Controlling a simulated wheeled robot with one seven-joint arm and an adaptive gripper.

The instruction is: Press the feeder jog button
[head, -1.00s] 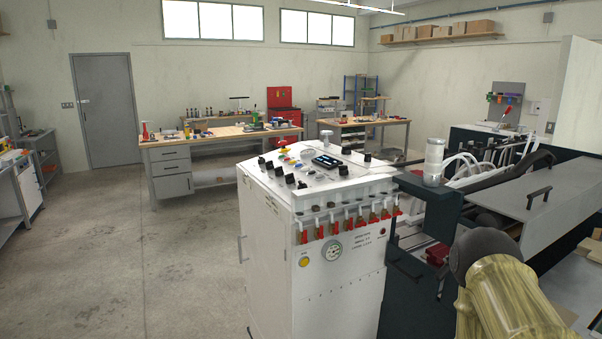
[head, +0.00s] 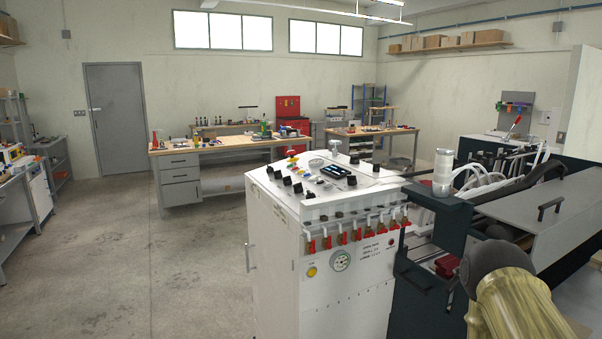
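A white control cabinet (head: 290,250) stands in front of me in the head view. Its sloped top panel (head: 308,200) carries black knobs, coloured buttons, a red mushroom button (head: 291,153) and a dark display (head: 335,171). The front has a yellow round button (head: 311,271), a gauge (head: 341,261) and a small red round button (head: 391,243). Labels are too small to read, so I cannot tell which one is the feeder jog button. Part of my arm shows at the lower right; my gripper is not in view.
Red-handled valves (head: 357,236) line the cabinet's front upper edge. The dark machine with a grey cover (head: 540,225) and handle fills the right side. Workbenches (head: 225,146) stand behind. Open concrete floor (head: 150,260) lies left of the cabinet.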

